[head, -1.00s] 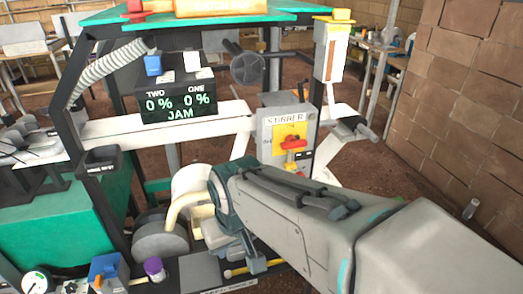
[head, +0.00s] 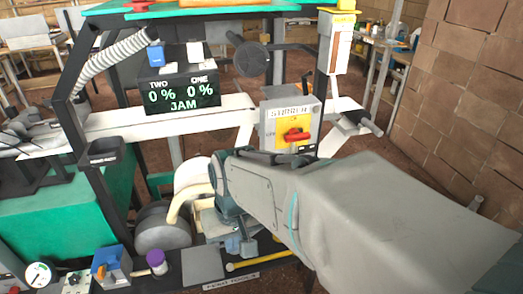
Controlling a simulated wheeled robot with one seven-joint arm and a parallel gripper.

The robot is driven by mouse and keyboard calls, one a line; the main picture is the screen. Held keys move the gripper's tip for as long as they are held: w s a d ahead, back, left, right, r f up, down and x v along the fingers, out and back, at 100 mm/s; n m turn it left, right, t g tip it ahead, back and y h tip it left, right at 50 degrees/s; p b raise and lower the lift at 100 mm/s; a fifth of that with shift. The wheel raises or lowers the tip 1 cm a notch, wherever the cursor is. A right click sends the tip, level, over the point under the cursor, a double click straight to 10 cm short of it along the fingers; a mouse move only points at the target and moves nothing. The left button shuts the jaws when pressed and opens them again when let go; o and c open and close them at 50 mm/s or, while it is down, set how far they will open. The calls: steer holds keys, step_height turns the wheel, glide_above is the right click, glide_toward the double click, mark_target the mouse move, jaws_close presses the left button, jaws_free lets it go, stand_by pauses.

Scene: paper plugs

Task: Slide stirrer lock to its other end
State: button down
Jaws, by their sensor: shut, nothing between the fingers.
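The stirrer box (head: 290,112) is a grey box with a STIRRER label, standing right of the centre on the machine frame. Its yellow plate (head: 298,126) carries a red handle (head: 297,135) that lies roughly level. The lower part of the box is hidden behind my arm, and I cannot make out the stirrer lock there. My arm crosses from the lower right to the middle, in front of the box's lower edge. My gripper cannot be made out; the arm's links cover that area.
A display (head: 180,92) reading JAM stands left of the box above a white beam (head: 110,122). A white dispenser (head: 337,45) hangs above right. Below are a dark round drum (head: 162,230), a blue box (head: 111,264) and a purple-topped knob (head: 156,262). A brick wall (head: 470,110) closes the right side.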

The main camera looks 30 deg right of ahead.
steer(key=w+a+f+m+g+y+b, duration=0.25)
steer(key=w+f+m+y+b, duration=0.5)
steer(key=w+f+y, duration=0.5)
steer(key=w+d+f+m+t+y+b, duration=0.1)
steer(key=w+d+f+m+t+y, duration=0.3)
steer(key=t, duration=0.1)
steer(key=w+d+f+m+t+h+b, duration=0.1)
steer(key=w+d+f+m+t+b, duration=0.15)
steer(key=d+m+t, duration=0.4)
steer(key=w+d+f+m+t+h+b, duration=0.1)
steer(key=w+d+m+t, duration=0.25)
steer(key=d+t, duration=0.5)
steer(key=s+d+f+m+t+h+b, duration=0.1)
steer(key=d+f+m+t+h, duration=0.25)
steer(key=d+m+h, duration=0.6)
steer(key=s+d+f+m+t+h+b, duration=0.1)
steer(key=s+d+f+m+t+h, duration=0.2)
steer(key=d+m+h, duration=0.65)
steer(key=w+r+n+h, duration=0.2)
steer(key=w+r+h, duration=0.1)
steer(key=w+r, duration=0.5)
steer(key=shift+a+r+n+t+b, duration=0.15)
steer(key=shift+r+n+t+b, duration=0.2)
steer(key=shift+r, duration=1.4)
